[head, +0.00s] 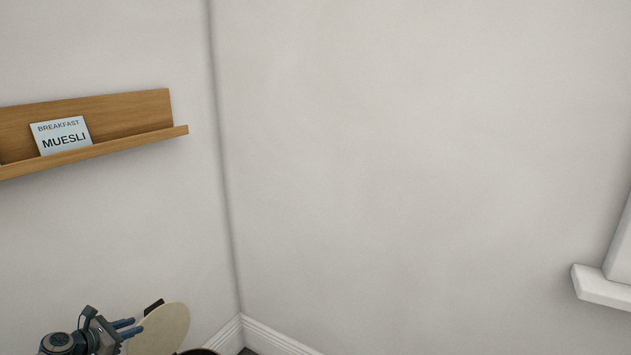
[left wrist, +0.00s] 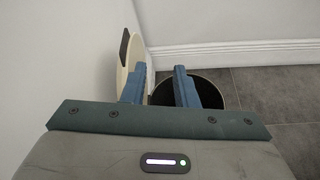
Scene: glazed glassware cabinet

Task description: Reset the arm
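My left gripper (head: 138,327) shows at the bottom left of the head view, low in front of the wall. In the left wrist view its two blue fingers (left wrist: 160,72) stand apart with nothing held between them. A round cream disc (head: 168,330) with a black piece at its edge is just beyond the fingers. It also shows in the left wrist view (left wrist: 129,57), partly hidden behind the left finger. I cannot tell whether they touch. My right gripper is in neither view.
A dark round container (left wrist: 210,93) stands on the grey tiled floor (left wrist: 270,90) beyond the fingers. A wooden wall shelf (head: 120,110) holds a card reading "BREAKFAST MUESLI" (head: 62,136). A white ledge (head: 600,287) juts in at right. White skirting (head: 270,340) runs along the wall.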

